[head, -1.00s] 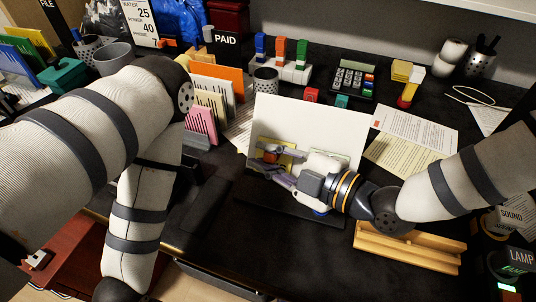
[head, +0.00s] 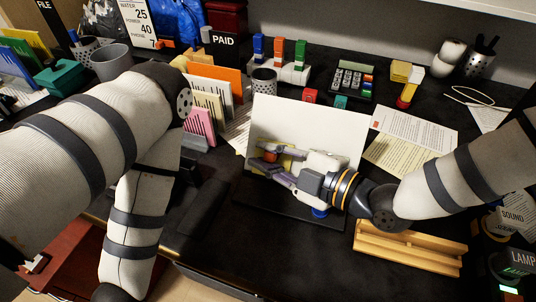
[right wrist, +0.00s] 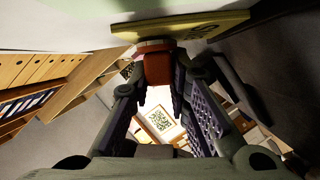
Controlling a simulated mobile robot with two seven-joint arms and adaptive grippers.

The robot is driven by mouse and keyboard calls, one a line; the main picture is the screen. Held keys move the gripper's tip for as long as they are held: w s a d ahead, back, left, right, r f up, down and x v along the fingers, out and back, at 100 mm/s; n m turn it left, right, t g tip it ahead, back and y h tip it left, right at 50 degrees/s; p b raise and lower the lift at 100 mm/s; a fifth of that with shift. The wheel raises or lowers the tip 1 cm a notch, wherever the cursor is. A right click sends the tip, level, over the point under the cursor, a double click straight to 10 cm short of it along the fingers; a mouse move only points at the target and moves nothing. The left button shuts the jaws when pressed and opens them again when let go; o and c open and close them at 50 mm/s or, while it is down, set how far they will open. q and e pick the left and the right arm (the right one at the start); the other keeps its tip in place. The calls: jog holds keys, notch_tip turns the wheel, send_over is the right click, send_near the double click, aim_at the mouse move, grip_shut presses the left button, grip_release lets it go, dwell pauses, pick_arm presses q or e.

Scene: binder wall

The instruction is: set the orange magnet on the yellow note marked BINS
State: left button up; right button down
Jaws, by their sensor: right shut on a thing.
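My right gripper (head: 270,163) reaches to the front of the upright white board (head: 310,120) and is shut on the orange magnet (head: 270,157). In the right wrist view the orange magnet (right wrist: 158,68) sits between the fingertips (right wrist: 160,78), its pale base toward the yellow note (right wrist: 190,32). Dark, partly legible lettering shows on that note. The base is at or very near the note; I cannot tell if they touch. In the head view the yellow note (head: 260,145) is mostly hidden behind my fingers. My left arm shows at the left, but its gripper is not seen.
A blue round piece (head: 320,211) is low on the board, under my right wrist. A wooden rack (head: 410,247) lies right of the board's dark base. Letter holders with coloured cards (head: 205,95) stand left. Papers (head: 415,130) lie at the right.

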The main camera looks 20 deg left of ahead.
jog(key=c, duration=1.4)
grip_release()
jog(key=shift+c, duration=0.2)
jog(key=v, duration=1.2)
